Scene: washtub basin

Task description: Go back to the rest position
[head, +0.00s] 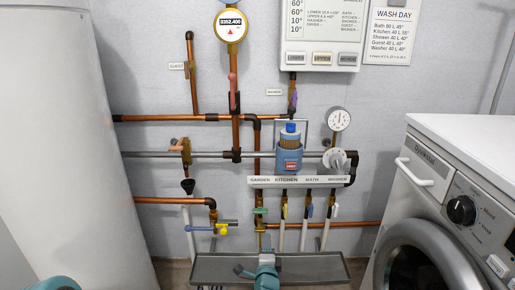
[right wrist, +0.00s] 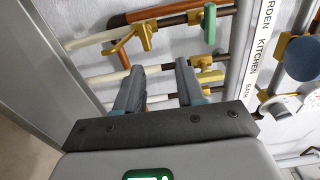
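My right gripper (head: 256,262) is low in the middle of the head view, in front of the grey trough under the pipework. In the right wrist view my right gripper (right wrist: 160,68) has its two dark fingers apart, with nothing between them. Pipes and valve handles show behind the fingers. My left gripper is not in view; only a teal piece, likely of my left arm, shows at the bottom left edge of the head view.
A white tank (head: 65,150) fills the left. A washing machine (head: 440,210) stands at right. Copper pipes (head: 180,118), a labelled manifold (head: 298,182), a blue filter (head: 289,155) and colored valves cover the wall. The grey trough (head: 320,268) runs below them.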

